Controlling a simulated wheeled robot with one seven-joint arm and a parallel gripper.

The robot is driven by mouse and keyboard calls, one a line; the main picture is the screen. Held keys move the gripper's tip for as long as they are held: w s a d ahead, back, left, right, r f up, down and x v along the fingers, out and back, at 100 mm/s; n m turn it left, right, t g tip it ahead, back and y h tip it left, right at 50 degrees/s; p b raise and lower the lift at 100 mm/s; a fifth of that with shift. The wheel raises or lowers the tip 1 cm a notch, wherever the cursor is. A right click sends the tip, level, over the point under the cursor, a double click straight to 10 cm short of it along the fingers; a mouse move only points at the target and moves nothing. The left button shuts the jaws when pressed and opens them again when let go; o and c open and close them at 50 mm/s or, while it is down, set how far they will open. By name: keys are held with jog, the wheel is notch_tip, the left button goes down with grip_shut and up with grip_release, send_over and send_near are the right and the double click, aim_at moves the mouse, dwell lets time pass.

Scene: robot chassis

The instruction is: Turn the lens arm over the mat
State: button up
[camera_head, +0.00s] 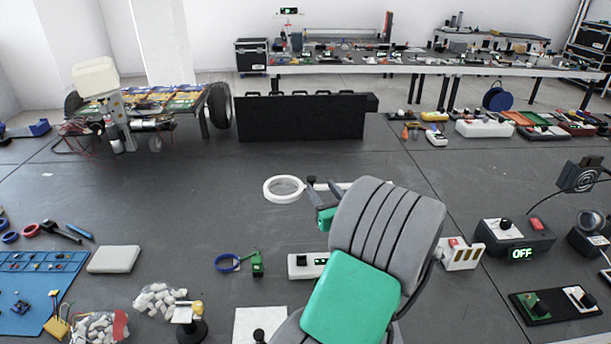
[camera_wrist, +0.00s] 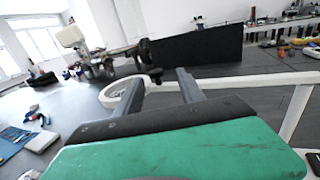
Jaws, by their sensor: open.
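A dark knob (camera_head: 312,180) stands at the ring's right side. In the wrist view the ring (camera_wrist: 108,97) is at the left, and a white bar (camera_wrist: 235,81) runs right to a slanted white post (camera_wrist: 295,113). My gripper (camera_wrist: 158,77) is open. The knob (camera_wrist: 155,74) appears between its fingertips; contact cannot be told. In the head view my arm hides most of the gripper and the bar.
A black panel (camera_head: 300,117) and a wheeled chassis (camera_head: 160,100) stand behind.

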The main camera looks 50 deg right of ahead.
aim_at(312, 180)
jog(key=x, duration=0.3)
jog(key=a+x, duration=0.1)
jog(key=x, duration=0.1)
jog(key=shift+w+d+p, duration=0.15)
jog(key=shift+w+p, duration=0.25)
jog(key=shift+w, duration=0.05)
jog(key=shift+w+d, duration=0.3)
jog(key=shift+w, duration=0.05)
jog(key=shift+c, duration=0.6)
grip_shut()
